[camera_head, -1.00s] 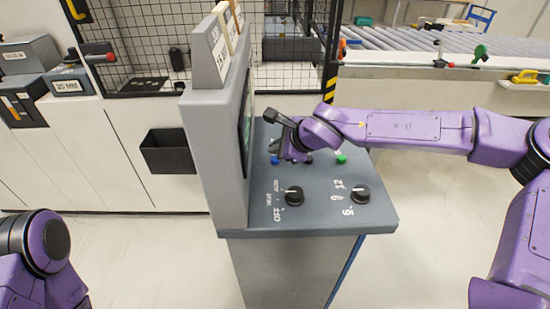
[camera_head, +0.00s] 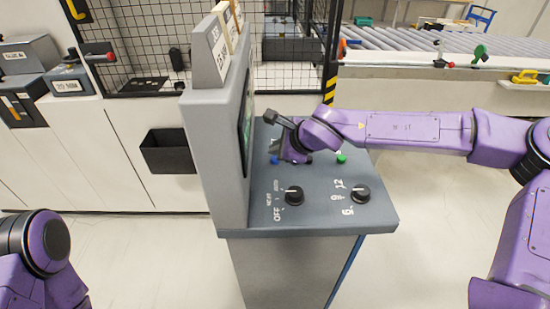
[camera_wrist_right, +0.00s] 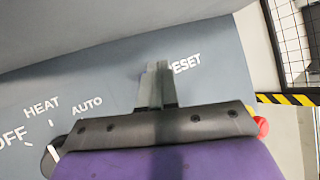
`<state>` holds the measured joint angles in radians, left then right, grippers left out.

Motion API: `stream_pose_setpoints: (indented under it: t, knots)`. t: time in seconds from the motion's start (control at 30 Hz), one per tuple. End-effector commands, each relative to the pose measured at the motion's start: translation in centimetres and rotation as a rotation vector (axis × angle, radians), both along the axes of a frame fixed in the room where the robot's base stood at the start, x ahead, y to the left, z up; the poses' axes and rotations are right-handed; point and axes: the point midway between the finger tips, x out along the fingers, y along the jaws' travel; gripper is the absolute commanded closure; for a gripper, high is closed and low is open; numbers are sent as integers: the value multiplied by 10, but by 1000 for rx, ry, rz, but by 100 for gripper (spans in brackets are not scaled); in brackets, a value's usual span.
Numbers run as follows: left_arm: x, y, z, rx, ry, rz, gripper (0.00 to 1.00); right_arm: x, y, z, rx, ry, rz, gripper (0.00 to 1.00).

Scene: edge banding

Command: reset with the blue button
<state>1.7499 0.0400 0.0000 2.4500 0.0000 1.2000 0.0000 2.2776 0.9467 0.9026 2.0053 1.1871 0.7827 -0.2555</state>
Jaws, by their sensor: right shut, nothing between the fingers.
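The blue button (camera_head: 274,160) is on the sloping grey control panel (camera_head: 320,215), close to the screen housing. My right gripper (camera_head: 275,148) is over the panel right at the blue button and partly overlaps it. In the right wrist view the fingers (camera_wrist_right: 157,70) are shut together with nothing between them, pointing at the panel beside the RESET label (camera_wrist_right: 187,63). The button is hidden there, and I cannot tell whether the fingertips touch it. Of my left arm only a purple part shows at the lower left; its gripper is out of view.
A green button (camera_head: 341,159) is right of my gripper. Two black knobs, the OFF/HEAT/AUTO one (camera_head: 294,196) and another (camera_head: 360,194), are nearer the front edge. The upright screen housing (camera_head: 215,150) stands close on the left. A red part (camera_wrist_right: 262,126) shows beside the wrist.

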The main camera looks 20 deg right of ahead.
Motion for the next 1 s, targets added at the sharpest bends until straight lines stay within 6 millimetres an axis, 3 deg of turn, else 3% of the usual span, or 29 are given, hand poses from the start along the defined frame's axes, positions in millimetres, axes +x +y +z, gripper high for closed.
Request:
stream_pose_setpoints:
  t: [1.0]
  knots:
    - [0, 0, -4, 0, 0, 0, 35, 0, 0, -12, -1, 1, 1, 100]
